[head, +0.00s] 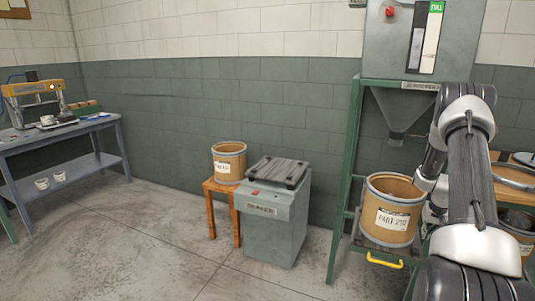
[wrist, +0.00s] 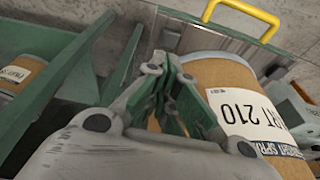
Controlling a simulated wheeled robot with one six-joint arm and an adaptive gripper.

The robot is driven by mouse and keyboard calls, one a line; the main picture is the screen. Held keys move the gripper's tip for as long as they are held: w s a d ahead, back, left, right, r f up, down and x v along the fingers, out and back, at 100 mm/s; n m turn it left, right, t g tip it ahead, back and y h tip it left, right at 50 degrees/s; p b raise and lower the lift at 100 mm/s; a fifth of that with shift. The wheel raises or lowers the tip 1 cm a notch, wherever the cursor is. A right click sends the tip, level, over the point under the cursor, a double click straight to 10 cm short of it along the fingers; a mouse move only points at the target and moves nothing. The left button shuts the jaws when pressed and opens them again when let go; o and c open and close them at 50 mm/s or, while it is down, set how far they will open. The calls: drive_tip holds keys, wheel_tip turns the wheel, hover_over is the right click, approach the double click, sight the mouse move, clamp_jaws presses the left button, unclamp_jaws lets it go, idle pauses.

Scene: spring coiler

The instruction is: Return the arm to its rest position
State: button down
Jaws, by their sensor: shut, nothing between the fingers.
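My arm (head: 465,165) rises at the right of the head view, in front of the green hopper stand. Its end is mostly hidden behind its own links there. In the wrist view my gripper (wrist: 168,60) is shut and empty, its fingers together. A brown drum labelled PART 210 (head: 392,210) stands under the hopper, just left of my arm. The same drum fills the right of the wrist view (wrist: 230,75), beside and beyond the fingers; I cannot tell whether they touch it.
The green hopper stand (head: 343,195) and its yellow handle (head: 384,261) are close by. A grey shaker box (head: 272,215) and a drum on an orange stool (head: 228,163) stand mid-room. A workbench (head: 60,140) is at far left. The floor between is clear.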

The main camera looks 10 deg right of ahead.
drive_tip(key=s+a+f+g+y, duration=0.1)
drive_tip(key=s+a+g, duration=0.1)
drive_tip(key=s+a, duration=0.3)
drive_tip(key=s+a+r+n+t, duration=0.1)
drive_tip(key=s+a+r+n, duration=0.1)
drive_tip(key=s+a+r, duration=0.6)
drive_tip(key=s+a+r+n+t, duration=0.1)
drive_tip(key=s+a+r+n, duration=0.1)
drive_tip(key=s+a+r, duration=0.6)
drive_tip(key=s+a+r+n+t, duration=0.1)
drive_tip(key=s+a+r+n, duration=0.1)
drive_tip(key=s+a+r, duration=0.6)
drive_tip(key=a+r, duration=0.3)
drive_tip(key=r, duration=0.5)
drive_tip(key=a+r, duration=0.4)
drive_tip(key=r, duration=0.4)
drive_tip(key=shift+s+a+r+n+t, duration=0.3)
drive_tip(key=shift+s+r+t, duration=0.05)
drive_tip(key=shift+r+t, duration=0.05)
